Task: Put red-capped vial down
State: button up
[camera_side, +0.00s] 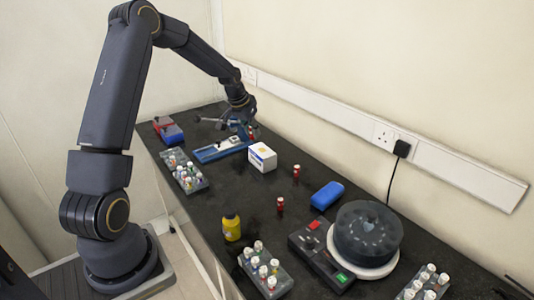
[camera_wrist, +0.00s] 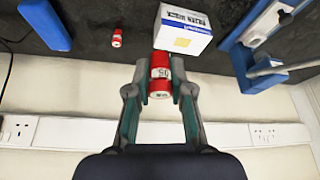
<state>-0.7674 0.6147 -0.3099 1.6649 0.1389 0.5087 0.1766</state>
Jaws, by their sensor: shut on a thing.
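My gripper (camera_side: 246,132) is at the far end of the dark bench, near the wall, in the side view. In the wrist view my gripper (camera_wrist: 160,88) is shut on a red-capped vial (camera_wrist: 159,68), which has a white label and sits between the two fingertips. In the side view only a small red bit of the held vial (camera_side: 253,133) shows beside the fingers. The wrist view shows wall behind the vial's lower end. I cannot tell its exact height above the bench.
Near my gripper are a white box (camera_side: 262,157) and a blue device (camera_side: 222,149). Two red vials stand on the bench (camera_side: 296,172) (camera_side: 280,204). A blue case (camera_side: 327,195), a round dark machine (camera_side: 367,235), a yellow bottle (camera_side: 231,227) and vial racks (camera_side: 184,171) (camera_side: 265,270) stand around.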

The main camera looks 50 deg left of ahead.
send_near(269, 152)
jog(key=shift+w+a+f, duration=0.2)
jog(key=shift+w+f, duration=0.7)
jog(key=shift+f, duration=0.05)
jog(key=shift+w+a+f, duration=0.15)
jog(key=shift+w+f, duration=0.2)
jog(key=shift+f, duration=1.55)
jog(key=o, duration=0.8)
jog(key=shift+f, duration=0.15)
